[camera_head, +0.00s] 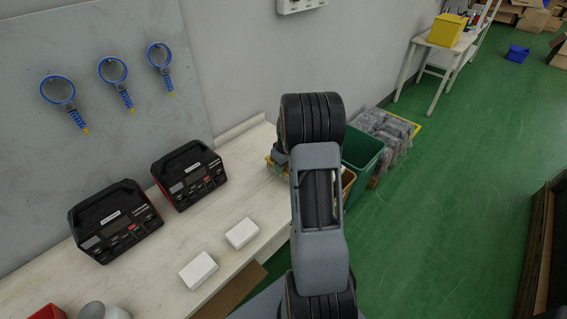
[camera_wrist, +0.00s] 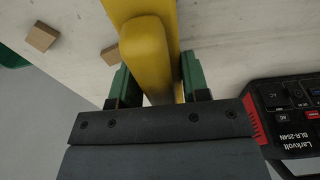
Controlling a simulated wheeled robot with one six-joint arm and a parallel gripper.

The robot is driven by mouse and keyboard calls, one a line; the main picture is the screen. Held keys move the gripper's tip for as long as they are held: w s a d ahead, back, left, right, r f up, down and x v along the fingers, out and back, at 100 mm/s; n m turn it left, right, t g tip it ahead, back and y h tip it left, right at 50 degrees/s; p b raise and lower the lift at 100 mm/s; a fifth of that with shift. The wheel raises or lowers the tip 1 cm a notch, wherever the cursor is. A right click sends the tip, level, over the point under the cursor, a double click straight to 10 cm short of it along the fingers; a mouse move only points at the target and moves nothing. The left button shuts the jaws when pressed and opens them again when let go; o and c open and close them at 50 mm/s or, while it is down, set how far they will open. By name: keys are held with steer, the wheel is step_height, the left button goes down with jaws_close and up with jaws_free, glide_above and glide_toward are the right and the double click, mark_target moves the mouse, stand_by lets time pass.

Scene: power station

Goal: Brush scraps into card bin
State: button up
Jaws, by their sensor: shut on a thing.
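In the wrist view, my gripper (camera_wrist: 157,76) is shut on a thick yellow object (camera_wrist: 145,45), which looks like a brush handle. Its far end lies outside the picture, so I see no bristles. Two small brown blocks (camera_wrist: 41,36) (camera_wrist: 110,54), which look like the scraps, lie on the pale bench left of the handle. In the head view my arm hides the gripper and most of what it holds. A green bin (camera_head: 364,156) stands on the floor beyond the bench end, and an orange-yellow bin (camera_head: 348,182) shows partly behind my arm. I cannot tell which is the card bin.
Two black power units (camera_head: 115,222) (camera_head: 189,174) stand along the bench; one shows close right of my gripper in the wrist view (camera_wrist: 293,112). Two white boxes (camera_head: 199,270) (camera_head: 242,233) lie near the front edge. Grey wrapped stock (camera_head: 383,135) sits behind the bins. Green floor at right is open.

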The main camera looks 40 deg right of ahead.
steer(key=shift+f+b, duration=0.3)
steer(key=shift+f, duration=0.45)
steer(key=shift+w+d, duration=0.3)
steer(key=shift+d, duration=1.6)
steer(key=shift+w+d, duration=0.35)
steer(key=shift+d, duration=1.5)
steer(key=shift+w+d, duration=0.3)
steer(key=shift+d, duration=1.6)
steer(key=w+d+p, duration=0.2)
steer(key=d, duration=0.9)
steer(key=shift+d, duration=0.2)
step_height(320, 180, up, 7)
steer(key=p, duration=0.4)
